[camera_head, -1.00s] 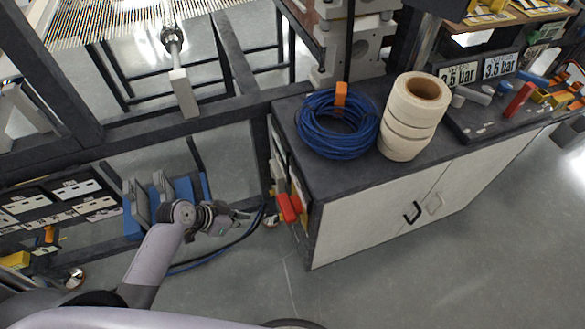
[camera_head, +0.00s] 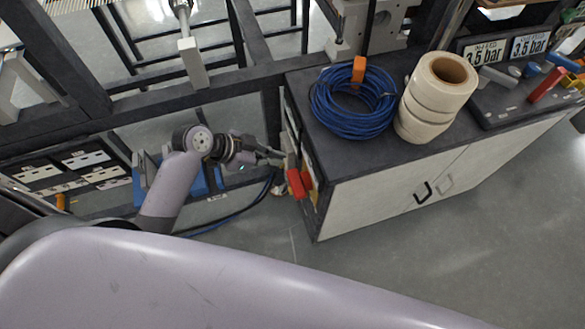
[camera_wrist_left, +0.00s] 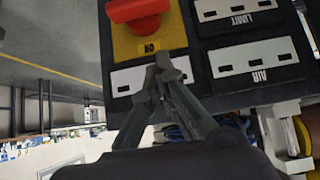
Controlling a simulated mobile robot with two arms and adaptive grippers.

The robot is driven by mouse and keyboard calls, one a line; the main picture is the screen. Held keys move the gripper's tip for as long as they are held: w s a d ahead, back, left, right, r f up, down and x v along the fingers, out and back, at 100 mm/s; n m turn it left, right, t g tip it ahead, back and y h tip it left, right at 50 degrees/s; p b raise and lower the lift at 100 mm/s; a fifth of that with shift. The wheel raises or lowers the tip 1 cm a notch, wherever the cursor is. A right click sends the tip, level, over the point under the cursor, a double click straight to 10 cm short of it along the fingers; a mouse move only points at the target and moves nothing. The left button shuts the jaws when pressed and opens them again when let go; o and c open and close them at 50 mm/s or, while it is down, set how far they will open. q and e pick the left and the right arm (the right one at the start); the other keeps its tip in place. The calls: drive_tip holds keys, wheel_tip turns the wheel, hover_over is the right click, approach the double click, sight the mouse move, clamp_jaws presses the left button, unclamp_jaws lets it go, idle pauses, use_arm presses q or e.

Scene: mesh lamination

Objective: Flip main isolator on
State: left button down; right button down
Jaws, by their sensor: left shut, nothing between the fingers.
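The main isolator shows as a red handle (camera_head: 297,184) on the left end face of the dark-topped cabinet. In the left wrist view its red knob (camera_wrist_left: 138,12) sits on a yellow plate (camera_wrist_left: 175,32), cut off by the top edge. An upside-down "ON" mark shows on the plate near the gripper. My left gripper (camera_head: 279,158) is beside that end face, just up and left of the handle. In the left wrist view its fingertips (camera_wrist_left: 164,68) are together and empty, over the plate's edge by a white label. I cannot tell whether they touch the panel. My right gripper is not in view.
Panels marked "LIMIT" (camera_wrist_left: 235,12) and "AIR" (camera_wrist_left: 252,58) adjoin the isolator. A blue hose coil (camera_head: 355,118) and cream rolls (camera_head: 437,95) stand on the cabinet top (camera_head: 340,150). A dark frame beam (camera_head: 150,112) runs behind my arm. Dark hoses lie on the floor below.

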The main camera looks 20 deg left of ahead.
use_arm(q)
hover_over(292, 174)
drive_tip(key=f, duration=0.5)
drive_tip(key=shift+s+d, duration=0.3)
drive_tip(key=shift+d, duration=0.1)
drive_tip(key=f, duration=0.2)
drive_tip(key=shift+s+a+f, duration=0.1)
drive_tip(key=shift+a+f, duration=0.1)
drive_tip(key=shift+f, duration=0.8)
drive_tip(key=shift+w+a+f+n+g+h+b, duration=0.3)
drive_tip(key=shift+w+n+g+h+b, duration=0.15)
drive_tip(key=shift+g, duration=0.25)
